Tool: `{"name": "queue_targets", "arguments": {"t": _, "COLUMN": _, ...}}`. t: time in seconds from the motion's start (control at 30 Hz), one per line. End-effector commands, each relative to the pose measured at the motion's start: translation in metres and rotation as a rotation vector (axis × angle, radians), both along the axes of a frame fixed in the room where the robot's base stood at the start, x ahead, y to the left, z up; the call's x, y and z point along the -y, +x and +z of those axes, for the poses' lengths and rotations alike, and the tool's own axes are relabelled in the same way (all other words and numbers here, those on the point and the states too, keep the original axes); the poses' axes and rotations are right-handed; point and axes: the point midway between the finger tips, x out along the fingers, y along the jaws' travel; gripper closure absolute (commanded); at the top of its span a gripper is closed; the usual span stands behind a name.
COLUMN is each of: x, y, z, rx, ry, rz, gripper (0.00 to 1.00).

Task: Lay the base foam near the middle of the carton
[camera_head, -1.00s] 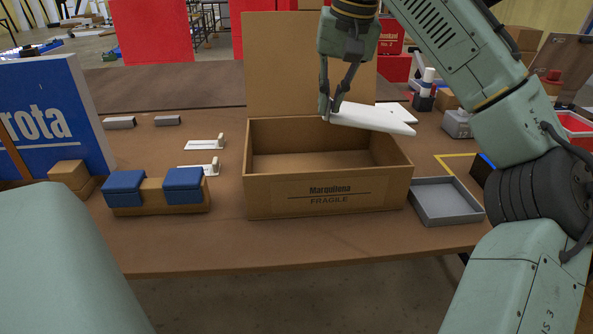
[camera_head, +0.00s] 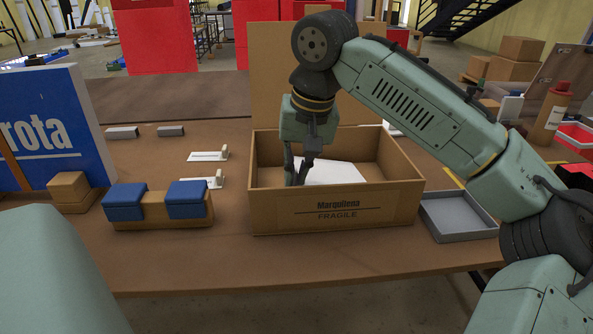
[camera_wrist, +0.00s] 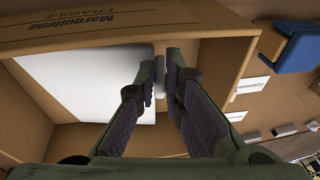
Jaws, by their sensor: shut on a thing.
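The carton (camera_head: 270,216) stands open on the table, with "Marquilena FRAGILE" on its front wall. The base foam (camera_head: 332,173) is a white slab inside the carton. My gripper (camera_head: 297,181) reaches down into the carton's left part and is shut on the foam's left edge. In the wrist view, the fingertips (camera_wrist: 168,82) meet at the edge of the white foam (camera_wrist: 90,85), and the carton's printed wall (camera_wrist: 105,25) runs along the top. The front wall hides the foam's underside in the head view, so I cannot tell whether it touches the floor.
A grey tray (camera_head: 458,217) sits right of the carton. Left of it are a wooden block with blue pads (camera_head: 162,208), two white pieces (camera_head: 208,155) and grey bars (camera_head: 122,132). A blue panel (camera_head: 50,130) stands far left. The table front is clear.

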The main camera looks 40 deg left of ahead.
Motion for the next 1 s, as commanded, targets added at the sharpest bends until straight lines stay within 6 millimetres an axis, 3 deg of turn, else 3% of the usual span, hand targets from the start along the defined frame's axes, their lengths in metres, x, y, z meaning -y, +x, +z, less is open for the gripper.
{"name": "queue_targets", "arguments": {"t": 0.3, "x": -0.0003, "y": -0.0001, "z": -0.0047, "rx": 0.000, "ry": 0.001, "rz": 0.001, "gripper": 1.00}}
{"name": "queue_targets", "arguments": {"t": 0.33, "x": -0.0004, "y": 0.0000, "z": -0.0044, "rx": 0.000, "ry": 0.001, "rz": 0.000, "gripper": 0.90}}
{"name": "queue_targets", "arguments": {"t": 0.63, "x": -0.0003, "y": 0.0000, "z": -0.0041, "rx": 0.000, "ry": 0.001, "rz": 0.001, "gripper": 0.71}}
{"name": "queue_targets", "arguments": {"t": 1.0, "x": 0.0006, "y": 0.0000, "z": 0.0017, "rx": 0.002, "ry": 0.002, "rz": 0.001, "gripper": 0.71}}
